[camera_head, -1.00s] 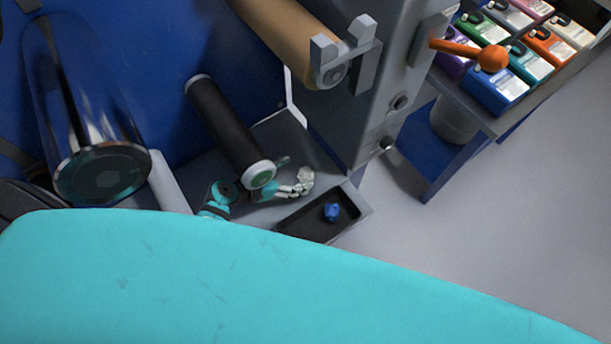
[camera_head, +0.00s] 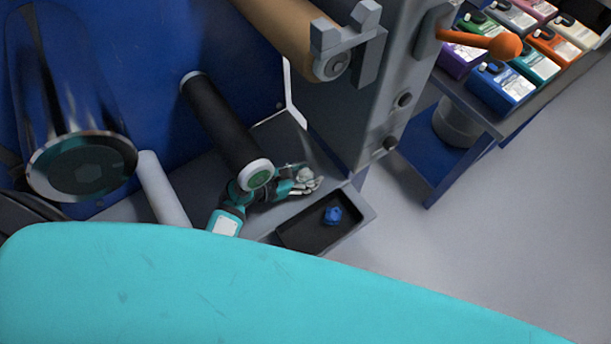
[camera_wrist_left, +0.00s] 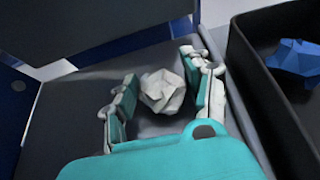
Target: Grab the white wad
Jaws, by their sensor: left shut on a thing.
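The white wad (camera_head: 304,174) is a crumpled, faceted ball on the grey ledge, left of the black tray. In the left wrist view the wad (camera_wrist_left: 162,92) sits between the two teal-padded fingers of my left gripper (camera_wrist_left: 163,90). In the head view my left gripper (camera_head: 303,182) reaches in under the black roller, with its fingers around the wad. It is shut on the wad, though a small gap seems to show beside the fingers in the wrist view. My right gripper is in neither view.
A black tray (camera_head: 290,238) with a blue wad (camera_head: 332,215) stands right of the gripper; the blue wad also shows in the wrist view (camera_wrist_left: 296,58). A black roller (camera_head: 222,122) hangs close above my wrist. A grey machine column (camera_head: 345,120) rises behind.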

